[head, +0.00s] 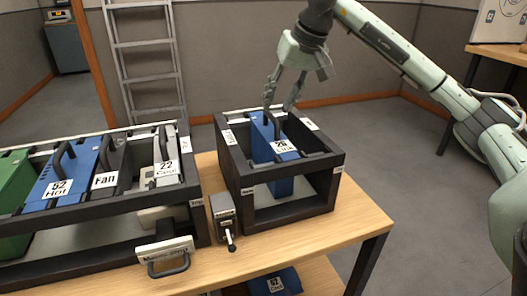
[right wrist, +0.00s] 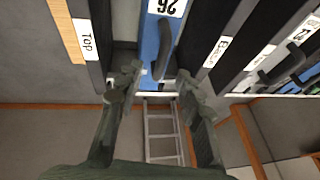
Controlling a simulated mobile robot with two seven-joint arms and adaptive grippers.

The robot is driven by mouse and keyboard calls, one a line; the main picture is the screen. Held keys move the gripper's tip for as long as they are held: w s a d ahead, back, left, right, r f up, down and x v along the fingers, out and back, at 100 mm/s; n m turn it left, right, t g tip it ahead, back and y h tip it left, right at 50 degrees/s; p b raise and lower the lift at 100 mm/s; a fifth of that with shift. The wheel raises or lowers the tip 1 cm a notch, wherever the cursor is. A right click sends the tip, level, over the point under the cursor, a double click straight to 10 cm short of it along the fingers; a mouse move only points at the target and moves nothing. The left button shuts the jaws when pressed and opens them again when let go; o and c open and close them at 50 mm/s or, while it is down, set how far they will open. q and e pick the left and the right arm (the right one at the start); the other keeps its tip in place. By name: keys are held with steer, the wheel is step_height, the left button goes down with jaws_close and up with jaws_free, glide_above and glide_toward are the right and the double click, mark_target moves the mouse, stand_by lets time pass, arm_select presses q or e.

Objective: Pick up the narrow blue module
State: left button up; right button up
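A narrow blue module (head: 262,130) labelled 26 stands upright in the small dark rack (head: 297,217) on the table. It has a dark handle on top. In the right wrist view the blue module (right wrist: 150,40) and its handle (right wrist: 165,50) show beyond my fingers. My right gripper (head: 279,106) is open, pointing down at the module's top, with its fingertips spread near the far end of the handle. In the right wrist view my right gripper (right wrist: 157,78) shows nothing clearly held between its fingers. Contact with the module cannot be told. My left gripper is not in view.
A larger rack (head: 110,224) at left holds green, blue, dark and white modules. A grey switch box (head: 223,213) stands between the racks. Another blue module (head: 275,283) lies below the tabletop. A ladder (head: 146,60) stands behind. Bare tabletop (head: 350,215) lies right of the small rack.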

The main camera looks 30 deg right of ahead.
mark_target(272, 115)
steer(key=x, duration=0.6)
steer(key=shift+s+f, duration=0.1)
steer(key=shift+f, duration=0.05)
jaws_close()
stand_by(0.4)
